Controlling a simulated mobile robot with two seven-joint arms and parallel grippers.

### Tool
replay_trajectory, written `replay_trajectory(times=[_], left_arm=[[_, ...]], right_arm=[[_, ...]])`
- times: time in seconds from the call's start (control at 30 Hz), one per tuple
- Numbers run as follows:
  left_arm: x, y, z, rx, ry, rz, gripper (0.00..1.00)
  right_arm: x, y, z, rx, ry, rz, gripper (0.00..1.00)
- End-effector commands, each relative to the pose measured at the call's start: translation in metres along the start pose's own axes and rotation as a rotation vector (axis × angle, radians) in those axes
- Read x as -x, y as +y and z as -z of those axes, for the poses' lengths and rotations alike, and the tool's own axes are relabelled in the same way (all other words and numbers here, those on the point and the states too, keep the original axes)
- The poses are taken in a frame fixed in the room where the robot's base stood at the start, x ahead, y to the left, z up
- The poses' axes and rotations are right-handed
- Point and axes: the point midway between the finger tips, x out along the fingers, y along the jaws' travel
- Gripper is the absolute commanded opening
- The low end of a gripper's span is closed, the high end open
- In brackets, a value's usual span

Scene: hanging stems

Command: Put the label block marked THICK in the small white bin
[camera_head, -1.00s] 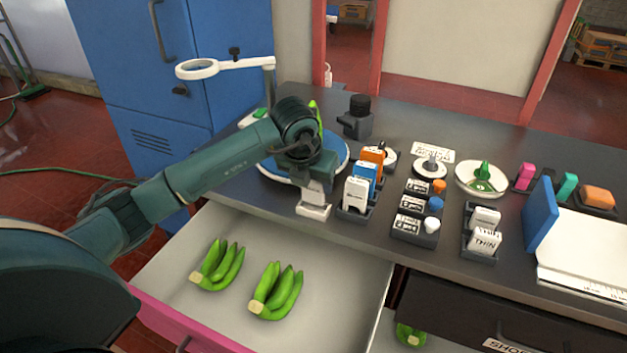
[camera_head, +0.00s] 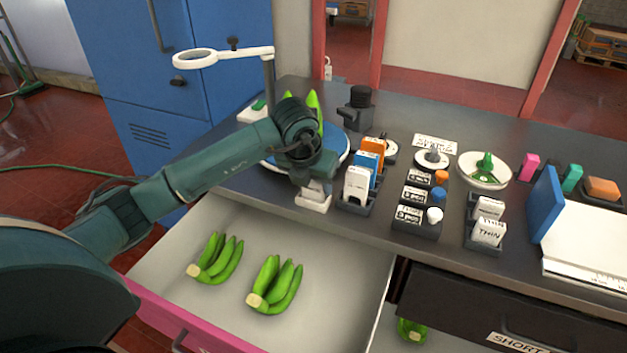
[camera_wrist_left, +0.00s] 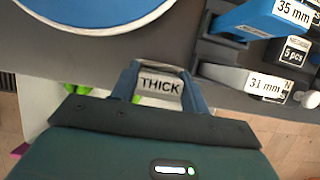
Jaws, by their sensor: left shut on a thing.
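My left gripper (camera_head: 315,185) is low at the counter's front edge, left of the 31 mm block's holder. It is shut on the white label block marked THICK (camera_wrist_left: 160,86), which shows between the fingers in the left wrist view. In the head view the block (camera_head: 313,202) is a pale shape under the gripper; whether it touches the counter I cannot tell. I cannot make out a small white bin in these frames. My right gripper is not in view.
Right of the gripper stand a holder with white, blue and orange blocks (camera_head: 357,184), a dark label rack (camera_head: 414,224) and a THIN block (camera_head: 489,232). A blue-topped disc (camera_head: 335,158) lies behind. Below, an open drawer (camera_head: 335,262) holds green banana bunches (camera_head: 275,284).

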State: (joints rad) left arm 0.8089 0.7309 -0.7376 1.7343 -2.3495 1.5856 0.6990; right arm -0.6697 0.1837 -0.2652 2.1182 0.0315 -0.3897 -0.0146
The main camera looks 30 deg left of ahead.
Motion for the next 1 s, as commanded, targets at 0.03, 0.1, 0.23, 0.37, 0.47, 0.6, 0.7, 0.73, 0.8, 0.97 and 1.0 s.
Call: replay_trajectory(times=[0.03, 0.1, 0.23, 0.37, 0.47, 0.6, 0.7, 0.73, 0.8, 0.97, 1.0], left_arm=[[-0.003, 0.0, 0.001, 0.0, 0.0, 0.0, 0.25], [-0.001, 0.0, 0.0, 0.0, -0.001, 0.0, 0.5], [-0.001, 0.0, 0.0, 0.0, -0.001, 0.0, 0.6], [-0.001, 0.0, 0.0, 0.0, -0.001, 0.0, 0.7], [-0.001, 0.0, 0.0, 0.0, -0.001, 0.0, 0.7], [-0.001, 0.0, 0.0, 0.0, 0.0, 0.0, 0.7], [-0.001, 0.0, 0.0, 0.0, 0.0, 0.0, 0.7], [-0.001, 0.0, 0.0, 0.0, 0.0, 0.0, 0.7], [0.011, 0.0, -0.001, -0.001, -0.006, 0.002, 0.7], [0.047, 0.0, -0.001, -0.001, -0.008, 0.001, 0.7], [0.057, 0.0, -0.001, -0.003, -0.007, 0.0, 0.7]], right_arm=[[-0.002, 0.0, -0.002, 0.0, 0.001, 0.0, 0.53], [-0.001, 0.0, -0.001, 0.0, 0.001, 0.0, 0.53], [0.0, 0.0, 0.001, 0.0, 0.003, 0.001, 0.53], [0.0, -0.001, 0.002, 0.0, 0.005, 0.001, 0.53], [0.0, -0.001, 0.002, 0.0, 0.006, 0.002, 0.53], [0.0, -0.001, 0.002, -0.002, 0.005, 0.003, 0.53], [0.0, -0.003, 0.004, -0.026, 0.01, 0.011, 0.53], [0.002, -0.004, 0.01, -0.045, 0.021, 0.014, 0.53], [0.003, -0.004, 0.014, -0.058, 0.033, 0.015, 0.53], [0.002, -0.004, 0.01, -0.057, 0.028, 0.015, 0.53], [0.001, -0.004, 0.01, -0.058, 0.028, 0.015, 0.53]])
